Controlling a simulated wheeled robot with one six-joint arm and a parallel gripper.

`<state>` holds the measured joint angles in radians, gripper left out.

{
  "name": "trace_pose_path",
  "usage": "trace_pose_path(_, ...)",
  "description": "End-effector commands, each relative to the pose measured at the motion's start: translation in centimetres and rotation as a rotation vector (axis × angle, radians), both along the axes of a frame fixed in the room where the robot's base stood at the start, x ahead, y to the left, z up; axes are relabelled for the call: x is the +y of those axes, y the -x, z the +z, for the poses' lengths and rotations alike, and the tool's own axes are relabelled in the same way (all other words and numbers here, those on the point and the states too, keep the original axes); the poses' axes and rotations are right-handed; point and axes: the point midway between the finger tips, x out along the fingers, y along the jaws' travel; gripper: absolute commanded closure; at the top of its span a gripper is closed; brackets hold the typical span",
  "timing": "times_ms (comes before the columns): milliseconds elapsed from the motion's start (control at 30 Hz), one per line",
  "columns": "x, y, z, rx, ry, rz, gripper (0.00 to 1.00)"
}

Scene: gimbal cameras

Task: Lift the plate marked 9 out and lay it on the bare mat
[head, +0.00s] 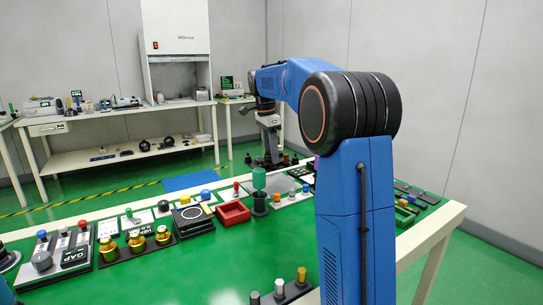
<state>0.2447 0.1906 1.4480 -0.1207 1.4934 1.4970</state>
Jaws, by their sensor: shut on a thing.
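My gripper (269,152) shows small at the far side of the green table, pointing down over a cluster of dark objects. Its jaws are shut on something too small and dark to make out. I cannot pick out the plate marked 9 or read any 9. My blue arm hides part of the table's right side.
On the green table (190,270) stand gold-coloured knobs (136,242), a red tray (233,212), a green-topped post (259,181) and a grey-black panel (68,255). Pegs (279,288) stand near the front. A blue mat (190,182) lies on the floor.

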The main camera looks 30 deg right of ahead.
Motion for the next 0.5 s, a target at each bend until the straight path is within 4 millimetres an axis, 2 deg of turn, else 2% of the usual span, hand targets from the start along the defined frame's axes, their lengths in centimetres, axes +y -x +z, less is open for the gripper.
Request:
trace_pose_path(267,0.0,0.1,0.1,-0.001,0.000,0.000,0.90)
trace_pose_path(500,-0.1,1.7,0.1,-0.001,0.000,-0.001,0.90)
